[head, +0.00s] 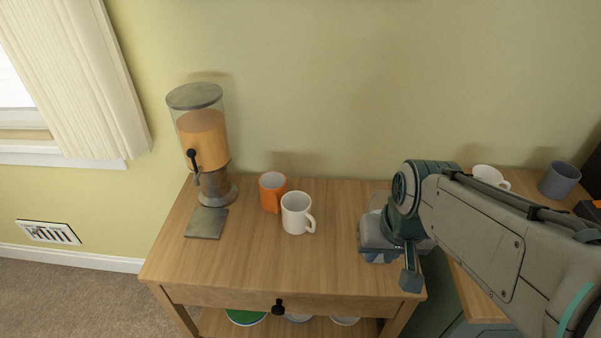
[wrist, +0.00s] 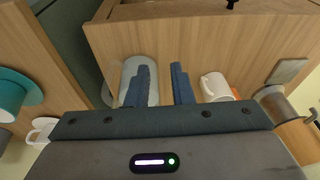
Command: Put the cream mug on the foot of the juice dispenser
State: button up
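The cream mug (head: 296,216) stands upright on the wooden cabinet top, its handle to the right; it also shows in the wrist view (wrist: 213,88). The juice dispenser (head: 202,135) stands at the cabinet's back left, with orange juice inside and a black tap. Its foot, a flat grey square plate (head: 206,224), lies bare in front of it and shows in the wrist view (wrist: 287,71). My gripper (wrist: 164,84) has its two blue fingers apart with nothing held between them. In the head view it is over the cabinet's right side, right of the cream mug and apart from it.
A pale grey rounded object (wrist: 129,70) is close by my gripper. On the right-hand furniture are a white mug (head: 487,175) and a blue-grey mug (head: 559,180). The cabinet's front middle is clear.

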jog(key=w+a+f+m+t+y+p, duration=0.1)
jog(key=w+a+t+y+p, duration=0.1)
jog(key=w+a, duration=0.65)
jog(key=w+a+f+m+t+y+p, duration=0.1)
jog(key=w+a+f+m+t, duration=0.1)
jog(key=w+a, duration=0.65)
jog(key=m+t+h+p, duration=0.4)
jog(key=h, duration=0.7)
send_near(313, 227)
jog(key=shift+h, duration=0.3)
jog(key=x, duration=1)
jog(key=shift+w+f, duration=0.35)
jog(key=shift+f, duration=0.05)
grip_shut()
